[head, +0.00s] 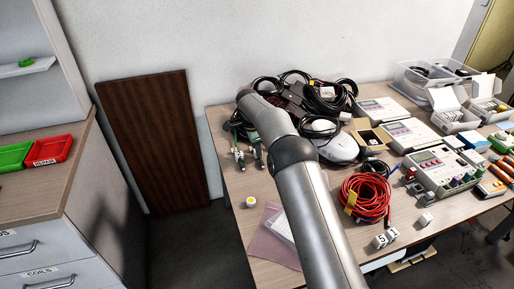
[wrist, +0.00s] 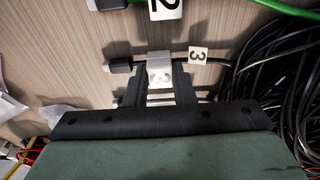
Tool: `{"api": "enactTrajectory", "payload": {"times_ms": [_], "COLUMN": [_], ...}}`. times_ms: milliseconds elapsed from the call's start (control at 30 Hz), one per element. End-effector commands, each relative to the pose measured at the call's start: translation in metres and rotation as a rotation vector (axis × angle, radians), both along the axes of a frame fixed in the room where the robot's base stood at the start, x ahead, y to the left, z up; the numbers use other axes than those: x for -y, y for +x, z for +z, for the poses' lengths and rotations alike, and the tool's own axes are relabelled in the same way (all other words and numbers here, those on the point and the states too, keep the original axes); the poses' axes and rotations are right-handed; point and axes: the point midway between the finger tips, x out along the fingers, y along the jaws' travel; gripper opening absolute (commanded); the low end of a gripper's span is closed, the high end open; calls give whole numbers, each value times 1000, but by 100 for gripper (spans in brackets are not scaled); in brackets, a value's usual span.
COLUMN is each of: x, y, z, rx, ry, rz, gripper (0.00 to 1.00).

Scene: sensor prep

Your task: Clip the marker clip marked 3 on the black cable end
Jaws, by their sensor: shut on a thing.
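In the wrist view my gripper (wrist: 158,80) is shut on a small white marker clip (wrist: 160,74) with a grey 3 on its face. The clip is at the black cable (wrist: 182,62), close to its black and grey end plug (wrist: 118,67). The cable meets the clip's far edge, but I cannot tell whether the clip is around the cable or only against it. A square tag marked 3 (wrist: 198,55) sits on the same cable, right of the clip. In the head view my arm largely hides the gripper.
A clip marked 2 (wrist: 166,8) sits on the green cable (wrist: 285,8) beyond. Black cable coils (wrist: 285,90) crowd the right of the wrist view.

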Motion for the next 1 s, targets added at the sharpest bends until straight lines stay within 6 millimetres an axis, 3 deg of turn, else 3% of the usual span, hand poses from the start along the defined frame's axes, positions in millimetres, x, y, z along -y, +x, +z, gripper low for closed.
{"api": "enactTrajectory", "payload": {"times_ms": [467, 500, 600, 1000], "x": [0, 0, 0, 1], "y": [0, 0, 0, -1], "z": [-4, -4, -4, -3], "rx": [0, 0, 0, -5], "ry": [0, 0, 0, -2], "rz": [0, 0, 0, -1], "gripper": [3, 26, 48, 48]}}
